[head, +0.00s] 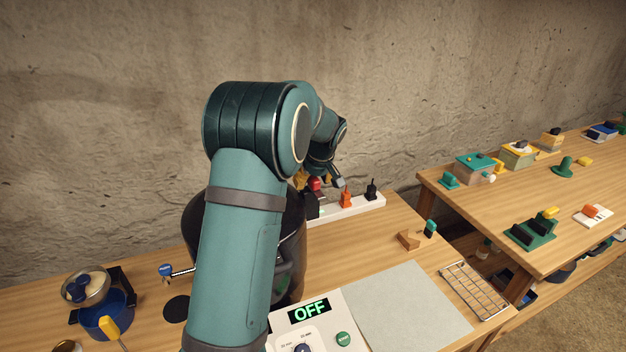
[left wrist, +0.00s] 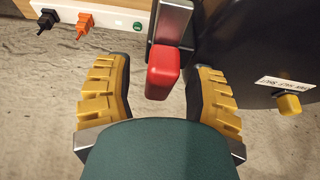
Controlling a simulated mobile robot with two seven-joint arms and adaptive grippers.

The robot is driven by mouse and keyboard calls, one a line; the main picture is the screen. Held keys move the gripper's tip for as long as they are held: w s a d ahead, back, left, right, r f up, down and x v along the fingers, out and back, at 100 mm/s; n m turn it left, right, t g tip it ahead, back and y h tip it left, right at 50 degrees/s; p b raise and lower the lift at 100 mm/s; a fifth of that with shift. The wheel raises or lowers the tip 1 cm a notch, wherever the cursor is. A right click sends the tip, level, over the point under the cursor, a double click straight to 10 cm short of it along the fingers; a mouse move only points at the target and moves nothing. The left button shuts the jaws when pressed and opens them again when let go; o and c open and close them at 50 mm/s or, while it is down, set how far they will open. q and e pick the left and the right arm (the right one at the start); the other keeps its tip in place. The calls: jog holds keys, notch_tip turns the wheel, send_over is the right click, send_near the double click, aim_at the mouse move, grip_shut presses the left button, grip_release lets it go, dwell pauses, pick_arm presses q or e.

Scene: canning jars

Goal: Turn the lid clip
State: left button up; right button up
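The lid clip appears to be the red block (left wrist: 163,72) on a grey metal bracket (left wrist: 174,22) at the side of the dark canner pot (left wrist: 240,40). In the left wrist view my left gripper (left wrist: 157,85) is open. Its yellow ridged fingers stand on either side of the red block, with gaps visible on both sides. In the head view the red block (head: 314,184) shows small beside my left wrist. My left arm hides most of the dark pot (head: 293,225). My right gripper is not in view.
A control panel (head: 322,330) reading OFF, a grey mat (head: 400,305) and a wire rack (head: 475,290) are in front. A blue pot (head: 105,310) stands left. The wall is close behind.

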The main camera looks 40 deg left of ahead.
aim_at(320, 195)
pick_arm(q)
jog(key=shift+r, duration=0.1)
jog(key=v, duration=1.2)
